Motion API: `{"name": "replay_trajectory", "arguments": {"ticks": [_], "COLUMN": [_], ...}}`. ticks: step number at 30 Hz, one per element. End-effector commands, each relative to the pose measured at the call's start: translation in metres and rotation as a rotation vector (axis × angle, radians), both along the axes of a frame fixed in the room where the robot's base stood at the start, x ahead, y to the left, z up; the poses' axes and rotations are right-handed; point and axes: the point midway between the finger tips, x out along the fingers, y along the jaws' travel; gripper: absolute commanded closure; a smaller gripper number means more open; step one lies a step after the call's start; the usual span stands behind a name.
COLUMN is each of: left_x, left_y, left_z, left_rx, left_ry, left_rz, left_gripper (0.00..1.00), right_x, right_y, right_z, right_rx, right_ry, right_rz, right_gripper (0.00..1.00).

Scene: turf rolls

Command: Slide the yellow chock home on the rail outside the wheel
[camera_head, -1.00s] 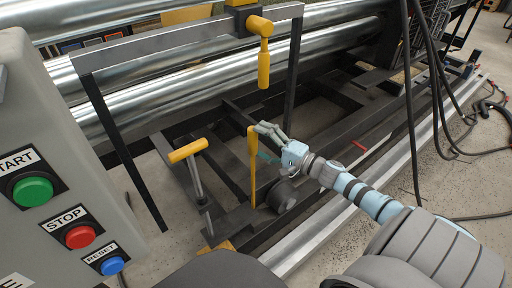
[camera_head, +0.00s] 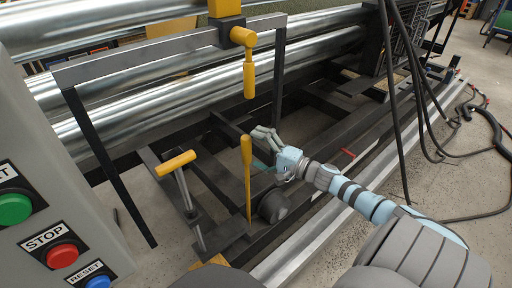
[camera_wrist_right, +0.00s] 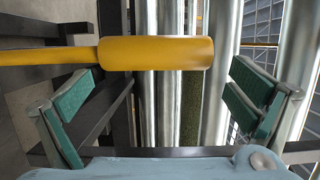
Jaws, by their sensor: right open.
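A dark round wheel (camera_head: 273,206) sits on the low dark frame, beside the long silver rail (camera_head: 330,217) on the floor. A small yellow piece (camera_head: 212,261), which may be the chock, shows at the bottom of the head view, mostly hidden behind the frame and my own body. My right gripper (camera_head: 264,134) is open and empty, just right of the top of an upright yellow handle (camera_head: 246,165). In the right wrist view a yellow handle (camera_wrist_right: 155,53) crosses above and between the open green-padded fingers (camera_wrist_right: 162,100). My left gripper is not in view.
A grey control box (camera_head: 90,200) with START, STOP and RESET buttons stands at left. A yellow T-handle (camera_head: 175,163) and a hanging yellow handle (camera_head: 249,75) are near the frame. Silver rollers (camera_head: 120,90) lie behind. Black cables (camera_head: 420,110) hang at right.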

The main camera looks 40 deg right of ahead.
Motion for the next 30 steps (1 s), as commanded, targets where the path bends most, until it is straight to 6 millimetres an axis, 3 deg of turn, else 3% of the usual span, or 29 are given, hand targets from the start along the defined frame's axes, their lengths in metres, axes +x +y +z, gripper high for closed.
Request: {"name": "replay_trajectory", "arguments": {"ticks": [8,21,30], "left_x": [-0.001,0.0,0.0], "left_y": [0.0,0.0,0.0], "left_z": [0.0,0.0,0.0], "left_rx": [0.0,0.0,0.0], "left_ry": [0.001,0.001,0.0], "left_rz": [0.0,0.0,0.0], "left_gripper": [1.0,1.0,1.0], "right_x": [-0.016,-0.107,-0.116], "right_y": [-0.005,-0.029,-0.033], "right_z": [-0.003,-0.003,-0.001], "right_rx": [-0.002,-0.002,0.0], "right_ry": [0.007,0.008,0.0], "right_rz": [0.001,0.007,0.0], "right_gripper": [0.0,0.0,0.0]}}
